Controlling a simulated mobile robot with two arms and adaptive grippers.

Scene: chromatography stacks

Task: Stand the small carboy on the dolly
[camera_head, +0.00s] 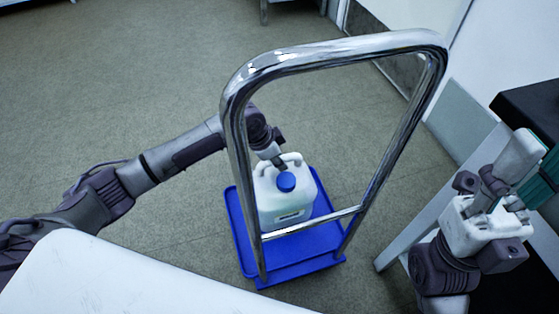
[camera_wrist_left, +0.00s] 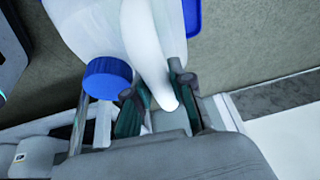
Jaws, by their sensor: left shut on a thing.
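The small carboy (camera_head: 288,208) is whitish with a blue cap (camera_head: 286,182) and stands upright within the outline of the blue dolly (camera_head: 290,270). I cannot tell whether its base touches the deck. My left gripper (camera_head: 279,163) is shut on the carboy's handle from the far side. In the left wrist view, the white handle (camera_wrist_left: 152,55) runs down between the fingers of the left gripper (camera_wrist_left: 158,100), beside the blue cap (camera_wrist_left: 109,78). My right arm is folded at the right; its gripper (camera_head: 493,200) is too unclear to read.
The dolly's tall chrome push handle (camera_head: 335,50) rises in front of the carboy and crosses my left arm's line. A white surface (camera_head: 130,285) fills the lower left. A bench with a dark top (camera_head: 530,105) is at the right. The floor left of the dolly is clear.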

